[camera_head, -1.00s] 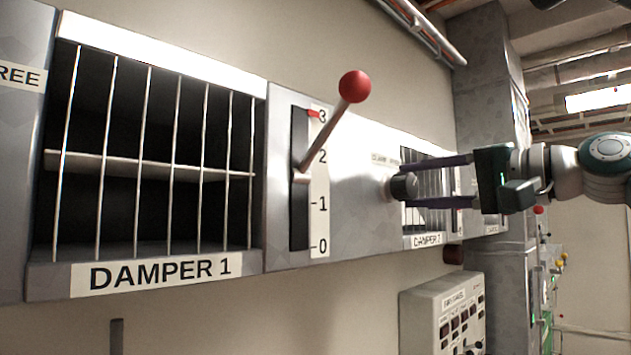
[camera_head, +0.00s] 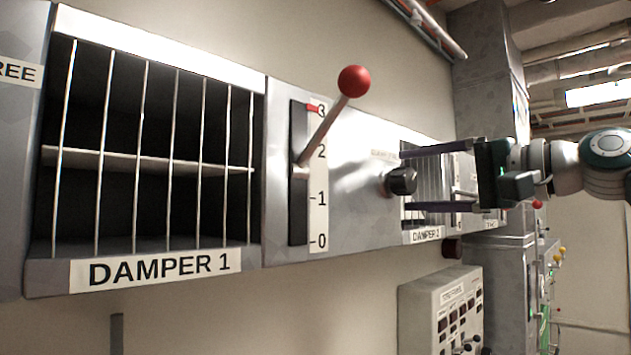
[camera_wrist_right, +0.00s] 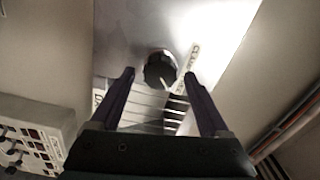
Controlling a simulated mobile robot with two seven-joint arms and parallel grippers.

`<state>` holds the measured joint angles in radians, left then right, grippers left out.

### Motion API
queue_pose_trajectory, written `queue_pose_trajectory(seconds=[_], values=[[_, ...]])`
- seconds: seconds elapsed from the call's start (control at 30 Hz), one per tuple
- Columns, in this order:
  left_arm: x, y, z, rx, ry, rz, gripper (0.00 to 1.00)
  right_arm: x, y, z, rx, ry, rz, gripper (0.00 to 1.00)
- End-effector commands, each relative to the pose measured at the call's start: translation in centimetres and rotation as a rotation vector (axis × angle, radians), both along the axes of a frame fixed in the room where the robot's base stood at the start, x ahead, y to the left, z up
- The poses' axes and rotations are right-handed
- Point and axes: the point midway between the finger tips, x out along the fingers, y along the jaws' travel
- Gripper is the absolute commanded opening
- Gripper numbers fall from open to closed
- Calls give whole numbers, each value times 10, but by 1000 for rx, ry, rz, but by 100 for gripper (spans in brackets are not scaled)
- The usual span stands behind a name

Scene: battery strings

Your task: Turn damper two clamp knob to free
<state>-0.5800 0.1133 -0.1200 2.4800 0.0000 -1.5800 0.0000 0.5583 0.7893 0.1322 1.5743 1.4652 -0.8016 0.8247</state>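The dark round clamp knob (camera_head: 402,181) sticks out from the metal panel just left of the damper 2 grille (camera_head: 430,186). In the right wrist view the knob (camera_wrist_right: 160,69) shows a light mark on its lower side; I cannot read its setting. My right gripper (camera_head: 405,181) is open, with one finger above the knob and one below. In the right wrist view its fingertips (camera_wrist_right: 159,75) stand on either side of the knob, with visible gaps. A small clamp label (camera_wrist_right: 192,57) is beside the knob. My left gripper is not in view.
A red-balled lever (camera_head: 354,81) juts out from the damper 1 scale (camera_head: 318,180), left of the knob. The barred damper 1 box (camera_head: 150,260) fills the left. A control box (camera_head: 440,300) is mounted below damper 2. Pipes (camera_head: 430,25) run overhead.

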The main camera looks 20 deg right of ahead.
Motion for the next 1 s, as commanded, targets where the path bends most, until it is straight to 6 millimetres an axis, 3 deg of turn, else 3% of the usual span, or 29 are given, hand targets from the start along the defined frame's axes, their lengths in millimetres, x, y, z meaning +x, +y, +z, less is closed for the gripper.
queue_pose_trajectory(seconds=[0.2, 0.33, 0.7, 1.0], values=[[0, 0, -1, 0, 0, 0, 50, 0, 0, -1, -1, 0, 0, 79], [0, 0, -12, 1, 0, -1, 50, -8, -4, -4, -4, -2, -2, 79], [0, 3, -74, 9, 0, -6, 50, -68, -28, -9, -5, 0, -2, 79], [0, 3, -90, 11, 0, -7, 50, -92, -38, -1, -1, 0, 0, 79]])
